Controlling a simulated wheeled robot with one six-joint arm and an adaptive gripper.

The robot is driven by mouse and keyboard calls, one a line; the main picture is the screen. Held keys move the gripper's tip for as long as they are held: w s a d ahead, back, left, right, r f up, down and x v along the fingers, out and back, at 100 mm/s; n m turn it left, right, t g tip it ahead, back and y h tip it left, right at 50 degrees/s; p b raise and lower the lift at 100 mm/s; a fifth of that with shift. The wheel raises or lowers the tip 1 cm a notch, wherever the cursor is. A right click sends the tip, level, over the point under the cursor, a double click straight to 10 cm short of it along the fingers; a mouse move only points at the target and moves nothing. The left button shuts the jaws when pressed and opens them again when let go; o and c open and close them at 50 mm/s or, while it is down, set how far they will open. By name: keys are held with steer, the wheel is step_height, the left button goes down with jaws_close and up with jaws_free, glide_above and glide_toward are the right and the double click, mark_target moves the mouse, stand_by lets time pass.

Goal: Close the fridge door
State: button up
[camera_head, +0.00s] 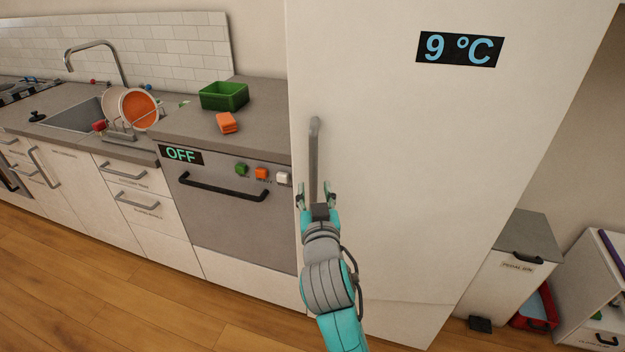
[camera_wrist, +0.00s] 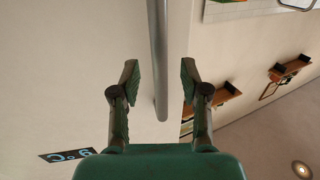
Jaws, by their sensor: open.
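The white fridge door (camera_head: 400,150) fills the middle of the head view, with a dark "9 °C" display (camera_head: 459,49) near its top. Its long grey vertical handle (camera_head: 314,150) is at its left edge. I see no clear gap at that edge, so I cannot tell how far the door is open. My gripper (camera_head: 317,198) is open at the handle's lower part. In the wrist view the handle (camera_wrist: 159,50) lies between the two spread fingers (camera_wrist: 160,82) in the picture, with space on both sides. The display shows upside down there (camera_wrist: 68,155).
Left of the fridge is a counter with a dishwasher marked "OFF" (camera_head: 181,155), a green bin (camera_head: 224,96), orange sponge-like blocks (camera_head: 227,122) and a dish rack with plates (camera_head: 139,108). A grey-lidded bin (camera_head: 519,240) stands right. Wooden floor (camera_head: 130,270) is clear at front left.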

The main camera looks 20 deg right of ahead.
mark_target(314, 182)
steer(key=shift+x, duration=2.35)
jaws_close()
